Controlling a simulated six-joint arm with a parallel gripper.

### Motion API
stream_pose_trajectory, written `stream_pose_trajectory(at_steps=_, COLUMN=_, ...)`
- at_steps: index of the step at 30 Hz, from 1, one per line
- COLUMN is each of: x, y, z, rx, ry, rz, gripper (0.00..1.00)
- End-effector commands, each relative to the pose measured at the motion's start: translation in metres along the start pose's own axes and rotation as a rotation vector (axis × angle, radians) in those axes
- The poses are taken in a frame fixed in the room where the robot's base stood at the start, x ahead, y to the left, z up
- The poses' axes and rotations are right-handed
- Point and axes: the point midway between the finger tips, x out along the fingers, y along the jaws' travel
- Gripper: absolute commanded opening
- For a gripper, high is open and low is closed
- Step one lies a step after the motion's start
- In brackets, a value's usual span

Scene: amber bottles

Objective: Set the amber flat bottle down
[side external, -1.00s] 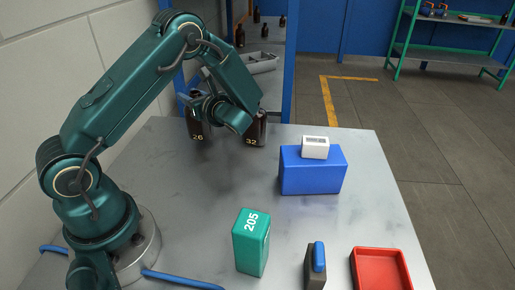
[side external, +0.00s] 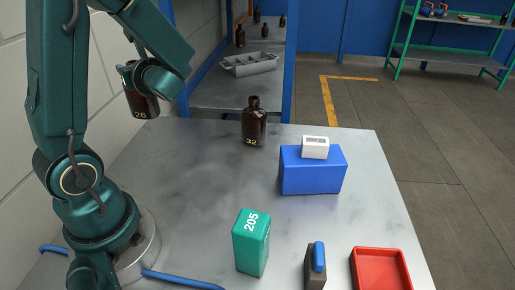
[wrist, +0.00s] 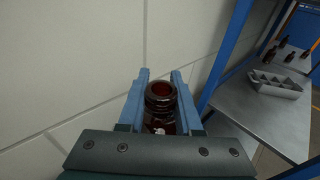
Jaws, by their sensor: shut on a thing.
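The amber bottle marked 26 (side external: 142,106) is held at the upper left of the side view, seen near the table's far left corner. It looks clear of the table top. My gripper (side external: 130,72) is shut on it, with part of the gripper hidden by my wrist. A second amber bottle marked 32 (side external: 254,125) stands upright at the back of the table, apart from my gripper.
The grey table (side external: 190,200) has clear room at its middle and left. A blue box (side external: 312,173) with a white block (side external: 315,147) on top, a green block (side external: 251,242) and a red tray (side external: 380,252) stand rightward. A shelf (side external: 220,95) with a divided tray (side external: 250,64) is behind.

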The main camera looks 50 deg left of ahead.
Motion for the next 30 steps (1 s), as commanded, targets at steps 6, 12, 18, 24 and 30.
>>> stream_pose_trajectory(at_steps=6, x=-0.041, y=-0.028, z=-0.003, rx=0.012, ry=-0.002, rz=-0.102, gripper=0.0)
stream_pose_trajectory(at_steps=12, x=-0.086, y=-0.054, z=-0.01, rx=0.033, ry=0.003, rz=-0.236, gripper=0.0)
stream_pose_trajectory(at_steps=18, x=-0.114, y=-0.07, z=-0.015, rx=0.047, ry=0.008, rz=-0.341, gripper=0.0)
stream_pose_trajectory(at_steps=24, x=-0.129, y=-0.081, z=-0.024, rx=0.054, ry=0.007, rz=-0.372, gripper=0.0)
stream_pose_trajectory(at_steps=30, x=-0.15, y=-0.101, z=-0.046, rx=0.054, ry=0.006, rz=-0.372, gripper=0.0)
